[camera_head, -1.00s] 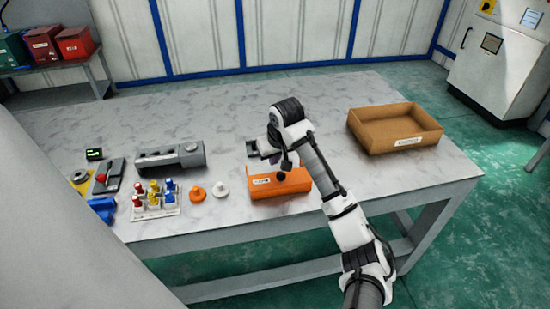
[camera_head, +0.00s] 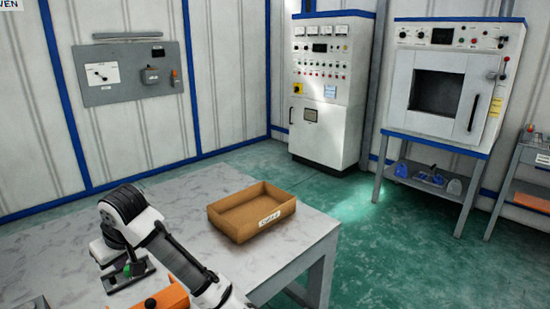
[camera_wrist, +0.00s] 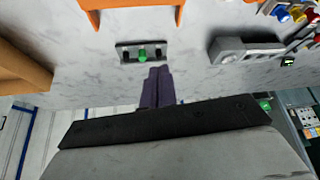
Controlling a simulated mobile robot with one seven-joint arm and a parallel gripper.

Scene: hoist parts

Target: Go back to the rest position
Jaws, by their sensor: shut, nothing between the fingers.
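My gripper (camera_wrist: 158,72) shows in the wrist view with its two dark fingers together and nothing between them. It is above the grey marbled table (camera_wrist: 190,22), apart from the things on it. Past the fingertips is a small dark plate with a green part (camera_wrist: 143,54) on it. This plate also shows in the head view (camera_head: 128,272), just below the end of my arm. In the head view my arm reaches in from the bottom, and the fingers cannot be made out.
A cardboard box (camera_head: 240,231) stands on the table's right part. An orange bin (camera_head: 168,299) is partly behind my arm. A grey device (camera_wrist: 240,48) and coloured parts (camera_wrist: 290,14) show in the wrist view. A control cabinet (camera_head: 326,120) and an oven (camera_head: 440,90) stand beyond green floor.

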